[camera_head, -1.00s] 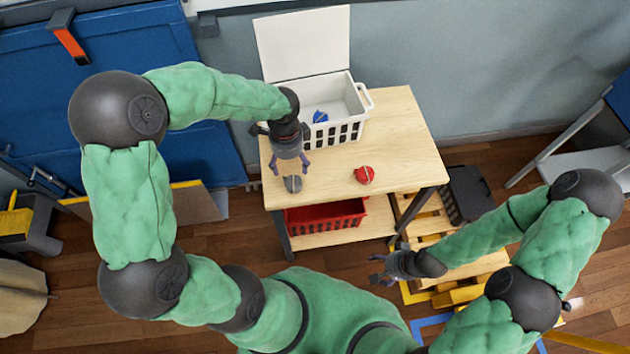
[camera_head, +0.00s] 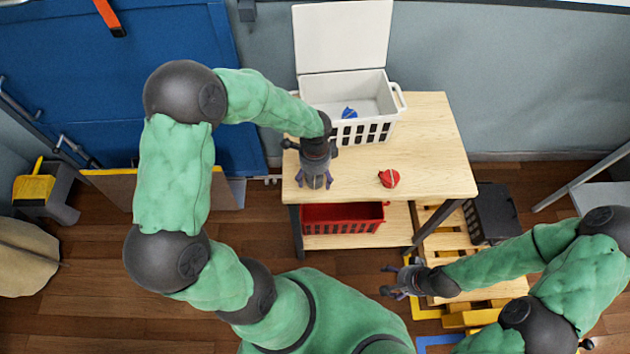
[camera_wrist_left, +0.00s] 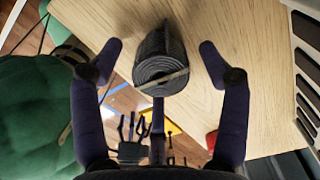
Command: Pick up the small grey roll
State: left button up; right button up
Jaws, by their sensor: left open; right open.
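The small grey roll (camera_wrist_left: 161,60) lies on the light wooden table, a coiled dark grey strap with a thin tan band around it. In the left wrist view it sits between the two open fingers of my left gripper (camera_wrist_left: 163,62), with a gap on each side. In the head view my left gripper (camera_head: 315,182) is over the table's left front part and hides the roll. My right gripper (camera_head: 390,281) is open and empty, low in front of the table, near the wooden pallet.
A white basket (camera_head: 372,132) with its lid up stands at the table's back, holding a blue roll (camera_head: 349,113). A red roll (camera_head: 389,178) lies to the right on the table (camera_head: 440,150). A red crate (camera_head: 342,217) is on the shelf below.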

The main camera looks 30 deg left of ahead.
pick_arm(q)
jog(key=shift+f, duration=0.3)
jog(key=shift+r, duration=0.1)
jog(key=c, duration=1.2)
jog(key=shift+r, duration=0.1)
